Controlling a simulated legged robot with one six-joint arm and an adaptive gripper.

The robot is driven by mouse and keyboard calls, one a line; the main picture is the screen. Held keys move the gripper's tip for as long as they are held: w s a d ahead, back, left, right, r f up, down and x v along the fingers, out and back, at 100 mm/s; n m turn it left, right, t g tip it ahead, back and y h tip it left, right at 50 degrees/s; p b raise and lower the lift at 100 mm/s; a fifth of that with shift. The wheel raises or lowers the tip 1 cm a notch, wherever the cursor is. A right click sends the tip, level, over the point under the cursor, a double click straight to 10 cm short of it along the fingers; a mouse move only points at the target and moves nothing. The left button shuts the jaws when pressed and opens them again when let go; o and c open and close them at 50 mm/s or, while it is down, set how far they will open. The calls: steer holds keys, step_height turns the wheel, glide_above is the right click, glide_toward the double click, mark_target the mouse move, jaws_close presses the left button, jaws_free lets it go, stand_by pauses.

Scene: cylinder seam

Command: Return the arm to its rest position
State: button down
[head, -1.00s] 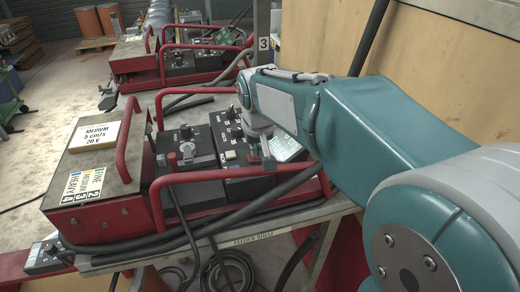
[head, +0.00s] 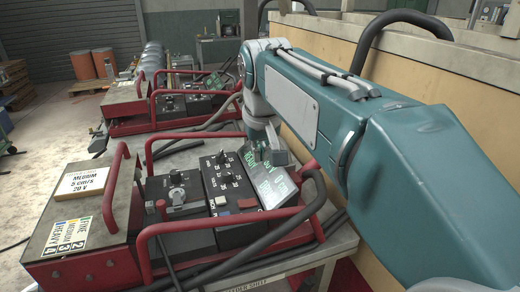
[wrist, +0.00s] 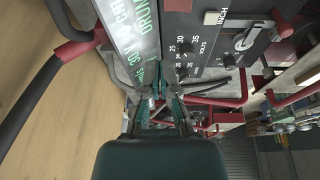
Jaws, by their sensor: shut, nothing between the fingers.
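My teal arm (head: 312,95) reaches in from the right of the head view, over the near red feeder unit. Its wrist points down, and my gripper (head: 272,150) hangs beside the unit's lit display (head: 272,184), partly covering it. In the wrist view my gripper (wrist: 162,96) has its fingers close together with nothing between them. The display panel (wrist: 138,40) and the dial panel (wrist: 200,55) lie beyond the fingertips. I cannot tell the exact gap between fingers and panel.
The near feeder unit (head: 84,225) with red tube rails stands on a shelf (head: 335,245). A second red unit (head: 128,104) stands behind it. A wooden wall panel (head: 330,40) runs along the right. Black cables trail around the units. Open floor (head: 50,140) lies at the left.

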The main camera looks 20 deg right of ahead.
steer(key=shift+s+r, duration=0.15)
steer(key=shift+r, duration=0.2)
steer(key=s+f+t, duration=0.2)
steer(key=s+f, duration=1.1)
steer(key=s, duration=0.4)
steer(key=shift+s+a+f+y, duration=0.15)
steer(key=shift+a+f+y, duration=0.2)
steer(key=shift+a, duration=0.1)
stand_by(0.9)
